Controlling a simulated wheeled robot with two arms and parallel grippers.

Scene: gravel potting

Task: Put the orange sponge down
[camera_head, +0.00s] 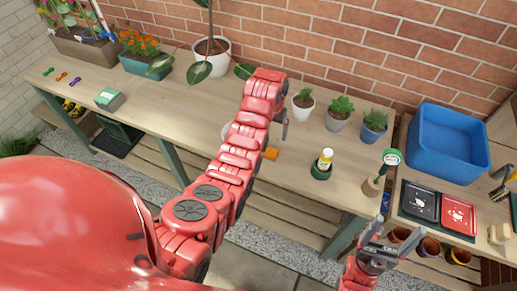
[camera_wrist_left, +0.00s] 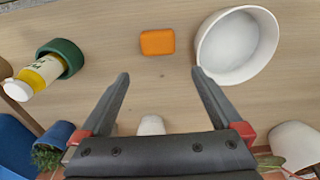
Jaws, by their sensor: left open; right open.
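The orange sponge (camera_head: 271,153) lies on the wooden table, partly behind my left arm in the head view. In the left wrist view the whole sponge (camera_wrist_left: 157,42) shows flat on the wood, just beyond the fingertips. My left gripper (camera_wrist_left: 159,73) is open and empty, with a gap between it and the sponge. In the head view my left gripper (camera_head: 284,122) is mostly hidden by its own arm. My right gripper (camera_head: 384,238) is open and empty, low in front of the table's front edge.
A white bowl (camera_wrist_left: 207,66) stands right of the sponge in the wrist view. Small potted plants (camera_head: 339,120) line the back, near a blue tub (camera_head: 422,150).

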